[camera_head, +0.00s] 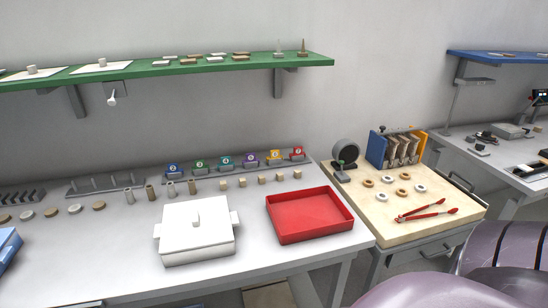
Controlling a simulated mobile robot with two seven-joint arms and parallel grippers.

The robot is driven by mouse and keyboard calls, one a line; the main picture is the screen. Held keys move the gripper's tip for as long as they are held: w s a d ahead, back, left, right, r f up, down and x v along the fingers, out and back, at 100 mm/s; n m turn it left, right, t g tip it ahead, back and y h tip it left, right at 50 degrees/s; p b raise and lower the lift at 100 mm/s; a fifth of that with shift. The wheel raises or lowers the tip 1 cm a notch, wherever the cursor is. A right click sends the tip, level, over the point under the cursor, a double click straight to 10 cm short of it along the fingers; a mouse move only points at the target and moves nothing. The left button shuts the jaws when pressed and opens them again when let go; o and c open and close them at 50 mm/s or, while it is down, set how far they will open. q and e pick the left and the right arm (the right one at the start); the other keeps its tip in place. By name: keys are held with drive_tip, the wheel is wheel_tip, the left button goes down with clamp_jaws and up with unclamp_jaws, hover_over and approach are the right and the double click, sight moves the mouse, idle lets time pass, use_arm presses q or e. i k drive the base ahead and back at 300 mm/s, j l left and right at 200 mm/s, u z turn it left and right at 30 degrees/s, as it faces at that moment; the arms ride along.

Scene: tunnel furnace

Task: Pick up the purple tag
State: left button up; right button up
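The purple tag (250,159) is a small numbered tag standing upright in a row of coloured tags at the back of the grey table. A teal tag (225,162) stands to its left and a yellow-orange tag (275,155) to its right. The purple tag appears to rest on a small dark base; its number is too small to read surely. Neither of my grippers shows in this view, and nothing is touching the tag.
Small beige blocks (243,182) stand in a row before the tags. A white lidded box (185,244) and a red tray (338,232) stand nearer the front. A green shelf (130,72) hangs above. A side table (448,227) holds red tongs (427,212).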

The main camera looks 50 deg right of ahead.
sight(249, 156)
drive_tip(key=z, duration=1.3)
drive_tip(key=u, duration=1.75)
drive_tip(key=z, duration=1.75)
